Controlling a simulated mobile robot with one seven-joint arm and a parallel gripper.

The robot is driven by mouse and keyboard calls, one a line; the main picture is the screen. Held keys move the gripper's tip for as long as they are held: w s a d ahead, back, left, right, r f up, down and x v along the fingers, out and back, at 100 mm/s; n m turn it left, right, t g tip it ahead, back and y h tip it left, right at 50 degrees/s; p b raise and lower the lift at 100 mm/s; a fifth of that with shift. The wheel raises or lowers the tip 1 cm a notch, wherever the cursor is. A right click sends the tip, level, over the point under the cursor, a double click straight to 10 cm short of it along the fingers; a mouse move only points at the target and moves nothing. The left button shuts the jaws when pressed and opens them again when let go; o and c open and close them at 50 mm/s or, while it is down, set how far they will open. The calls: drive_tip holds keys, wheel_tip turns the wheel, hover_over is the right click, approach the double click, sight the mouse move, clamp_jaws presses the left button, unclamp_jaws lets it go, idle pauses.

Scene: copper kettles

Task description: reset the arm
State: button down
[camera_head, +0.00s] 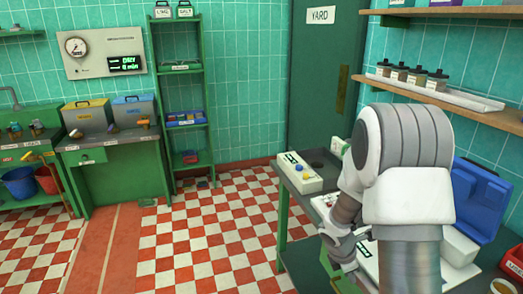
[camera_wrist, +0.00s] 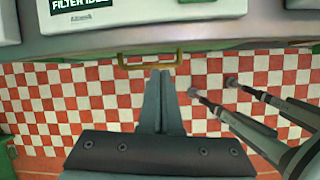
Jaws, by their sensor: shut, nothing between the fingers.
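My gripper (camera_wrist: 160,73) shows in the wrist view with its two grey fingers together and nothing between them. The fingertips appear just in front of a brass-coloured handle (camera_wrist: 148,62) on the edge of a grey counter; I cannot tell whether they touch it. In the head view my white and grey arm is bent over the right-hand bench (camera_head: 297,209), and it hides part of the bench. The fingers cannot be made out clearly there.
A panel reading "FILTER IDLE" (camera_wrist: 100,10) lies on the counter in the wrist view. A blue case (camera_head: 478,198) and a white container (camera_head: 459,247) stand right of my arm. A shelf (camera_head: 480,112) with several dark jars hangs above.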

drive_tip(key=s+a+r+m+t, duration=0.15)
drive_tip(key=s+r+m, duration=0.3)
drive_tip(key=r, duration=0.45)
drive_tip(key=s+a+r+m, duration=0.3)
drive_tip(key=r+m, duration=0.3)
drive_tip(key=r, duration=0.4)
drive_tip(key=s+a+r+m+t+y, duration=0.1)
drive_tip(key=s+a+r+m+y, duration=0.1)
drive_tip(key=s+a+r+m, duration=0.2)
drive_tip(key=s+a+r+m+t+y, duration=0.1)
drive_tip(key=s+a+r+m, duration=0.3)
drive_tip(key=s, duration=0.5)
drive_tip(key=shift+s+a+r+m+y, duration=0.25)
drive_tip(key=shift+s+r+m+y, duration=0.15)
drive_tip(key=shift+y, duration=0.3)
